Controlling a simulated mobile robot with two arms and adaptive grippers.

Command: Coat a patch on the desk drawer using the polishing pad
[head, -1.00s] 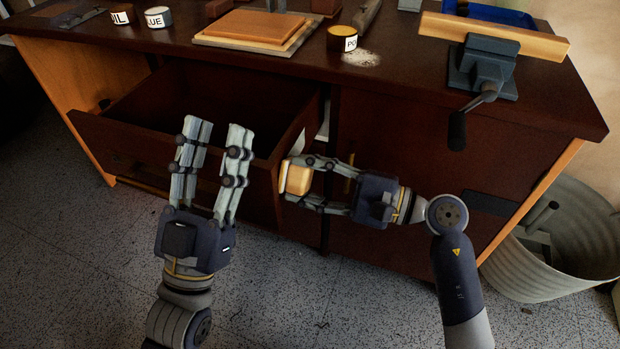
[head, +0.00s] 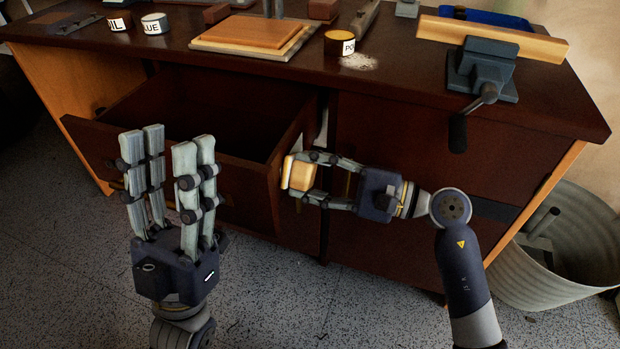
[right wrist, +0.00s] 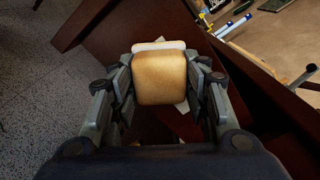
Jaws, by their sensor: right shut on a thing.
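The desk drawer (head: 225,170) is pulled open on the left side of the dark wooden desk. My right gripper (head: 297,174) is shut on the tan polishing pad (head: 298,173), beside the drawer's right side. The pad fills the space between the fingers in the right wrist view (right wrist: 160,78), with a pale layer at its far edge; whether it touches the drawer cannot be told. My left gripper (head: 168,150) is open and empty in front of the drawer front, its fingers pointing up. A polish tin (head: 339,43) stands on the desk top with pale powder (head: 360,62) beside it.
A vise (head: 483,68) clamps a wooden bar (head: 492,40) at the desk's right. Wooden boards (head: 250,35) and two labelled tins (head: 155,22) sit on top. A metal bin (head: 560,250) stands at the right. The floor in front is clear.

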